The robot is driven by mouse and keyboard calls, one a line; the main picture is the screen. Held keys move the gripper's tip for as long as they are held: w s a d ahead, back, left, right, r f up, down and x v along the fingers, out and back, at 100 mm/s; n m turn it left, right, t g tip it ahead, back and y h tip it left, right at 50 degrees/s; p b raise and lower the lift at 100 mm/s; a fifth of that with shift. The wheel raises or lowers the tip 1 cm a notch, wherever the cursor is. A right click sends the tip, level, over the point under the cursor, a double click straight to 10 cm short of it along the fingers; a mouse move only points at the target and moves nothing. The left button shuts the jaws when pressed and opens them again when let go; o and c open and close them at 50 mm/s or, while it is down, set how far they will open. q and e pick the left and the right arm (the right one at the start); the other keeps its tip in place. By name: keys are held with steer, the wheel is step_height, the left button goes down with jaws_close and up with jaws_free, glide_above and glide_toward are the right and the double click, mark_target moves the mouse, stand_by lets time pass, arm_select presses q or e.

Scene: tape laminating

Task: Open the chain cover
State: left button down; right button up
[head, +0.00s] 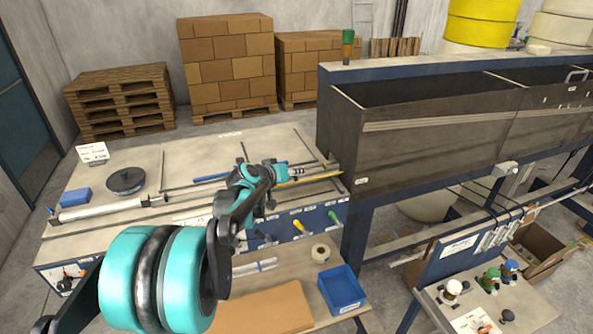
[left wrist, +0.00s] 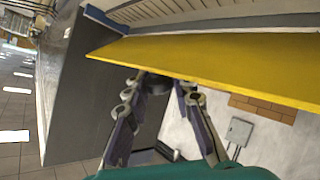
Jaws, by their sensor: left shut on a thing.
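A long yellow panel, which I take to be the chain cover (left wrist: 215,65), crosses the left wrist view from the upper left to the right edge. In the head view it shows as a thin yellow strip (head: 315,179) by the near end of the dark machine. My left gripper (left wrist: 165,82) has its fingertips at the panel's lower edge and is shut on it. In the head view the left gripper (head: 290,172) is at the strip's left end, partly hidden by its own arm. My right gripper is not in view.
The dark machine housing (head: 430,135) stands just right of the left gripper. The worktable (head: 105,232) holds a white roller (head: 100,210) and a black disc (head: 126,181). A blue bin (head: 341,289) and a tape roll (head: 320,253) sit in front.

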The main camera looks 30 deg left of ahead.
arm_select(q)
steer(key=shift+w+a+r+n+g+h+p, duration=0.4)
steer(key=shift+w+a+r+n+g+p, duration=0.1)
steer(key=shift+a+g+p, duration=0.1)
steer(key=shift+w+a+n+g+h+p, duration=0.5)
steer(key=shift+a+n+g+h+p, duration=0.1)
steer(key=shift+g+h+p, duration=0.15)
steer(key=w+a+n+g+h+p, duration=0.1)
steer(key=a+f+g+h+p, duration=0.1)
steer(key=shift+w+n+g+h, duration=0.25)
steer(key=shift+w+n+g, duration=0.1)
steer(key=shift+w+n, duration=0.05)
steer(key=shift+w+a+f+n+g+h+p, duration=0.4)
steer(key=shift+a+f+n+g+h+p, duration=0.15)
steer(key=shift+h, duration=0.25)
steer(key=shift+w+a+f+n+g+h, duration=0.25)
steer(key=shift+f+n+g+h, duration=0.15)
steer(key=shift+h, duration=0.1)
steer(key=shift+w+a+f+n+g+h, duration=0.15)
steer(key=shift+a+f+n+g+h, duration=0.15)
steer(key=shift+h, duration=0.2)
steer(key=c, duration=1.3)
jaws_free()
